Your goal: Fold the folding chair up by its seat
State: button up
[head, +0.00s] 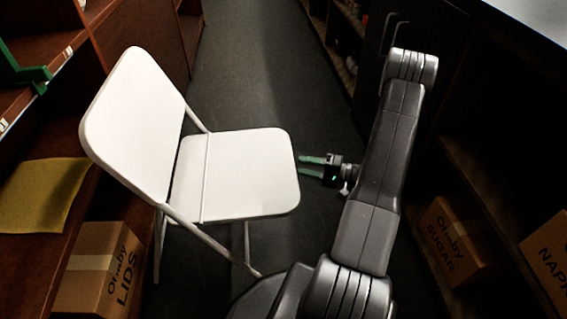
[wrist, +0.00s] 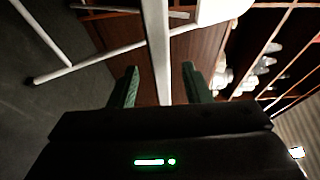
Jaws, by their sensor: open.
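The white folding chair (head: 140,125) stands unfolded in the aisle, its backrest to the left and its seat (head: 255,170) flat, front edge toward my gripper. My gripper (head: 300,167) is at that front edge, its green fingers open, one above the other. In the wrist view, which is turned sideways, the seat (wrist: 158,50) shows edge-on as a white strip between the two open fingers (wrist: 161,75). Gaps show on both sides, so the fingers look clear of it. White legs (wrist: 45,35) show to the left in that view.
Wooden shelving lines the left, with a yellow cloth (head: 40,195) and a LIDS box (head: 100,270). Dark shelves on the right hold a SUGAR box (head: 455,240) and another box (head: 548,255). The dark aisle floor (head: 240,70) beyond the chair is clear.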

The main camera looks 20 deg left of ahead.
aim_at(284, 162)
jog(key=a, duration=0.2)
jog(key=a+b, duration=0.1)
jog(key=a, duration=0.2)
jog(key=s+a, duration=0.1)
jog(key=a, duration=0.1)
jog(key=shift+s+a+f, duration=0.1)
jog(key=shift+a, duration=0.25)
jog(key=shift+c, duration=0.4)
grip_shut()
